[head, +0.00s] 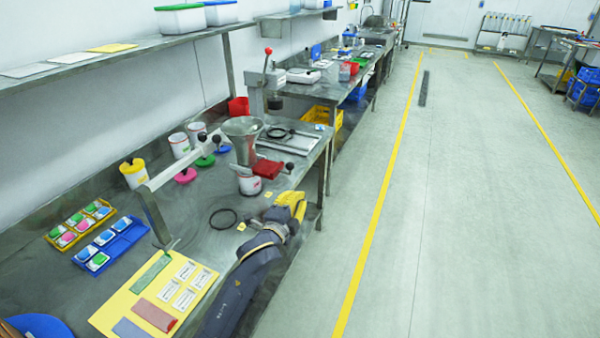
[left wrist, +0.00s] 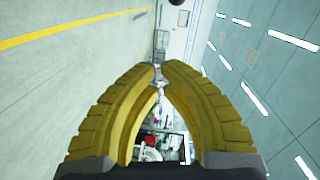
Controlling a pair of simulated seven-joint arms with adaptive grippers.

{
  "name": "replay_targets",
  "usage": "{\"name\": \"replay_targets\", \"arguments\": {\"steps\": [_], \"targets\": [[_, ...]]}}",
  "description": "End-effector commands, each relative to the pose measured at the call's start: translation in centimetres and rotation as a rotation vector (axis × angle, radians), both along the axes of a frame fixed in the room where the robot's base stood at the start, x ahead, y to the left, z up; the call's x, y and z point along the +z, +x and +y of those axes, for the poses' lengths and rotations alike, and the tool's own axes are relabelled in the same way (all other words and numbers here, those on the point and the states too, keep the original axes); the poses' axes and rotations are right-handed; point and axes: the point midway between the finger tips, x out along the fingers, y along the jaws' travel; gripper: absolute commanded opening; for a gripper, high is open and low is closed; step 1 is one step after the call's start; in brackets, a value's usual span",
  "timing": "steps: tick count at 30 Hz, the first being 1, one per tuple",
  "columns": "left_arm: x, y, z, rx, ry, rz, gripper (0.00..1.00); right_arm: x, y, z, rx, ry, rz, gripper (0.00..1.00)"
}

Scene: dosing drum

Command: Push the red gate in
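The red gate (head: 268,169) sits under the grey metal hopper (head: 242,130) and sticks out to the right. A black knob (head: 289,166) is at its outer end. A white cup with a red label (head: 249,185) stands below the hopper. My left gripper (head: 291,205) has yellow fingers and is at the bench's front edge, nearer the camera than the gate and apart from it. In the left wrist view the fingertips (left wrist: 166,66) come together, with nothing seen between them. My right gripper is not in view.
A black ring (head: 223,219) lies on the bench left of my left gripper. A red-handled press (head: 267,80) stands behind the hopper. A yellow mat (head: 118,306) lies in front. The aisle at right is clear.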

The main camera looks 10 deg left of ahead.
Motion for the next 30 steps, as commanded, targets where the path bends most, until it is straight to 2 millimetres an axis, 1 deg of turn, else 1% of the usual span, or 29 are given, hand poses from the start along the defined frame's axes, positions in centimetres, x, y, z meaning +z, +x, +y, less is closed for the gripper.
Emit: {"name": "replay_targets", "arguments": {"steps": [1, 3, 6, 8, 11, 21, 25, 26, 27, 30], "targets": [[1.4, 0.3, -0.1, -0.003, -0.001, -0.022, 0.00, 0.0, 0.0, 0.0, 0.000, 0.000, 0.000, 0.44], [2.3, 0.5, -0.2, -0.006, -0.002, -0.038, 0.00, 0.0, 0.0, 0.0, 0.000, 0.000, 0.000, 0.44], [2.9, 1.1, -0.3, -0.006, -0.003, -0.047, 0.00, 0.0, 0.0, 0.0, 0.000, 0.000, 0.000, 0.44], [2.9, 1.6, -0.5, -0.006, -0.004, -0.047, 0.00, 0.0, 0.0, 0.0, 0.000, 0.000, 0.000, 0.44], [2.8, 2.8, -0.8, -0.006, -0.004, -0.047, 0.00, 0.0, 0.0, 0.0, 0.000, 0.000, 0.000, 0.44], [2.5, 8.6, -2.2, -0.005, -0.005, -0.045, 0.00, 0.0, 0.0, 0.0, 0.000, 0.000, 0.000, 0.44], [2.4, 10.4, -2.7, -0.005, -0.005, -0.045, 0.00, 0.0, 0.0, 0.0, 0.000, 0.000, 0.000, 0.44], [2.3, 10.7, -2.5, -0.004, -0.003, -0.045, 0.00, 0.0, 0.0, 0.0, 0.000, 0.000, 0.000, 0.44], [2.1, 10.9, -1.8, -0.004, -0.001, -0.044, 0.00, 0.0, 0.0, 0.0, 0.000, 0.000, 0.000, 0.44], [1.9, 11.4, -0.8, -0.004, -0.002, -0.045, 0.00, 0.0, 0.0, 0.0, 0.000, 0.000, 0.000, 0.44]]}}
